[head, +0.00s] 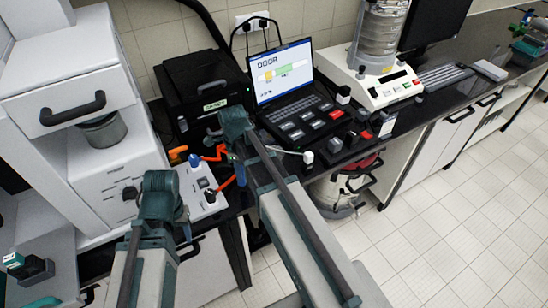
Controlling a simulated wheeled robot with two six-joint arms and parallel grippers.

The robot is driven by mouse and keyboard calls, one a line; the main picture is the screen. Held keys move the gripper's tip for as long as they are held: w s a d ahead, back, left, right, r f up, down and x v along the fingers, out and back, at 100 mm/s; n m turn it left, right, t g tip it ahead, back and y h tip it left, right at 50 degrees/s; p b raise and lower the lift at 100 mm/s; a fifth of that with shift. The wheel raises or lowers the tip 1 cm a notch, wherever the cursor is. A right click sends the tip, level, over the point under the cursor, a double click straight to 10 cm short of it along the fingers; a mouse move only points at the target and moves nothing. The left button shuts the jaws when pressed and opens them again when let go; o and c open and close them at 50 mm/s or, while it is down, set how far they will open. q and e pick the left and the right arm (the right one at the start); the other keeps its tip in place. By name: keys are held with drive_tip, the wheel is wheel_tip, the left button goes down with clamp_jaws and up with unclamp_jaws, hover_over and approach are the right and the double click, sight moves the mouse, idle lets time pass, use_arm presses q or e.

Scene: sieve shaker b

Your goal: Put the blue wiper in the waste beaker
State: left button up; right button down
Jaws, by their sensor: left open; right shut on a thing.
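My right gripper (238,160) hangs below its teal wrist, over the front edge of the dark counter. It is shut on a small blue thing (241,175) that looks like the blue wiper; my arm hides part of it. My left gripper (186,230) is lower and further left, near the front of the white unit, mostly hidden by its own wrist. It is open, with nothing visible in it. I cannot pick out the waste beaker for certain. A grey metal pot (103,131) stands in the alcove of the white cabinet at the left.
A laptop (287,80) stands open on the counter beside a black box-shaped device (203,88). A sieve shaker (383,88) is to its right. Orange and red items (178,154) crowd the counter near my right wrist. The tiled floor (450,215) at right is clear.

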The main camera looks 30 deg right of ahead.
use_arm(q)
wheel_tip(320, 180, up, 14)
drive_tip(key=p, duration=1.3)
drive_tip(key=shift+p, duration=0.35)
use_arm(e)
drive_tip(key=s+d+r+n, duration=0.4)
drive_tip(key=s+r+n, duration=0.3)
drive_tip(key=s+r, duration=0.4)
wheel_tip(320, 180, up, 3)
drive_tip(key=shift+s+r+n, duration=0.1)
drive_tip(key=shift+s+n, duration=0.05)
drive_tip(key=shift+n, duration=0.15)
use_arm(q)
drive_tip(key=shift+w, duration=0.1)
use_arm(e)
drive_tip(key=shift+d, duration=0.1)
